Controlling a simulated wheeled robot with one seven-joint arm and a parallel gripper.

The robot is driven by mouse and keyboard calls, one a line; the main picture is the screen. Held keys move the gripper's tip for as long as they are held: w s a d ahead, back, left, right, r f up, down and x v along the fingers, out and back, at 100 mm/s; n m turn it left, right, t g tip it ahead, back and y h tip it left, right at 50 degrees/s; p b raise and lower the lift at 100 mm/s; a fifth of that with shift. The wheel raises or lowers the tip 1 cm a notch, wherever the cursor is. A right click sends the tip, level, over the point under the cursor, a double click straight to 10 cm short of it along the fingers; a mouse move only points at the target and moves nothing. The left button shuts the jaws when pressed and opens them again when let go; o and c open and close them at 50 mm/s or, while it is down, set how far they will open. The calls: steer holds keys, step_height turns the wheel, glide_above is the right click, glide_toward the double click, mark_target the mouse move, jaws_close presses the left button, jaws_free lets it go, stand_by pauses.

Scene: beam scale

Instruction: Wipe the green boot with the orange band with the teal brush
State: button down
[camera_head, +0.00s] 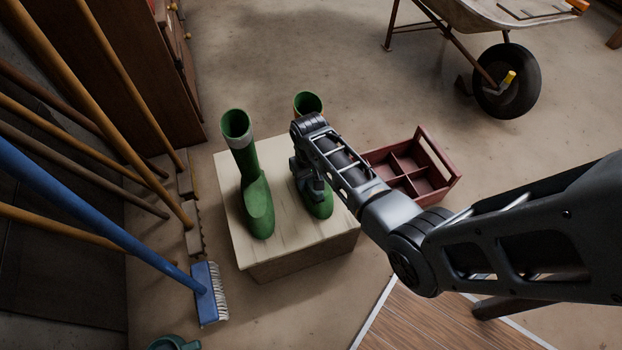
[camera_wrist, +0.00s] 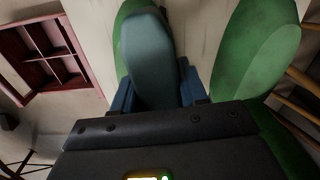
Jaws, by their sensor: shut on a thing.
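The green boot with the orange band (camera_head: 319,207) stands on the right of a pale wooden box (camera_head: 290,252). My arm hides much of it; its open top and a sliver of orange show. In the wrist view, part of this boot (camera_wrist: 123,18) shows behind the teal brush (camera_wrist: 147,55). My gripper (camera_wrist: 157,92) is shut on the brush, a blue finger on either side. In the head view, my gripper (camera_head: 312,190) is low over the boot's front, and the brush cannot be made out. The brush overlaps the boot; I cannot tell if they touch.
A second green boot with a grey band (camera_head: 257,205) stands to the left on the box. A red divided crate (camera_head: 440,190) is at right. Several long handles and a blue broom (camera_head: 208,292) line the left. A wheelbarrow (camera_head: 480,15) stands behind.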

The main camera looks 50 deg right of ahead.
steer(key=shift+r+p, duration=2.5)
steer(key=shift+r, duration=0.45)
steer(key=shift+a+f, duration=0.1)
steer(key=shift+a, duration=0.05)
